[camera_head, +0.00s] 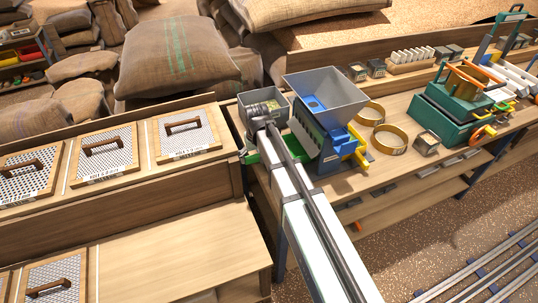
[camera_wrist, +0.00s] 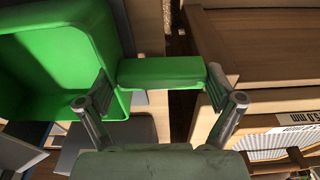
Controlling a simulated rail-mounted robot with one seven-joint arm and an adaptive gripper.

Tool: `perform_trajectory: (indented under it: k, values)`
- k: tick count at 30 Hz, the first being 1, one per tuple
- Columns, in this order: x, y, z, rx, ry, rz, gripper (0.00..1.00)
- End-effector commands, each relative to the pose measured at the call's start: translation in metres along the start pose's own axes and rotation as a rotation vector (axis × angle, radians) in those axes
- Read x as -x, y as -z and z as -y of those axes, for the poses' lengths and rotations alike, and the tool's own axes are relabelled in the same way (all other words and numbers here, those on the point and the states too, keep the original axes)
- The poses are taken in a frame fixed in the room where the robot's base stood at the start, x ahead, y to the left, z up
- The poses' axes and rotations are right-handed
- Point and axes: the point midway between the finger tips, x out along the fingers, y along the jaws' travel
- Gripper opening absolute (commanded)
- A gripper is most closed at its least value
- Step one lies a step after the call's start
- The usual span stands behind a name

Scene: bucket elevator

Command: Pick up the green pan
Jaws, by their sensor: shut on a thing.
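The green pan is an open tray with a short flat handle. In the wrist view its body (camera_wrist: 62,60) fills the upper left, and its handle (camera_wrist: 160,72) lies between the two fingertips of my gripper (camera_wrist: 160,88), which is shut on it. In the head view green parts of the pan (camera_head: 303,139) show on both sides of my arm, in front of the grey hopper machine. The arm hides the middle of the pan and the fingers there. I cannot tell whether the pan touches the bench.
The grey hopper machine (camera_head: 324,97) with a blue body and yellow handle stands close behind the pan. A grey bin (camera_head: 259,103) is at its left. Brass rings (camera_head: 390,138) lie to the right. Framed sieve screens (camera_head: 186,133) rest on the left rack.

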Motion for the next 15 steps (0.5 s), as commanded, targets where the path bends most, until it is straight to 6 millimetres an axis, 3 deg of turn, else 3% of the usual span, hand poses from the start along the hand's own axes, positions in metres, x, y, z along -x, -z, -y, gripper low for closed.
perform_trajectory:
  k: [10, 15]
  values:
    - [0.011, 0.002, 0.0, 0.0, 0.0, -0.002, 0.31]
    - [0.01, 0.0, 0.032, 0.004, 0.0, -0.001, 0.31]
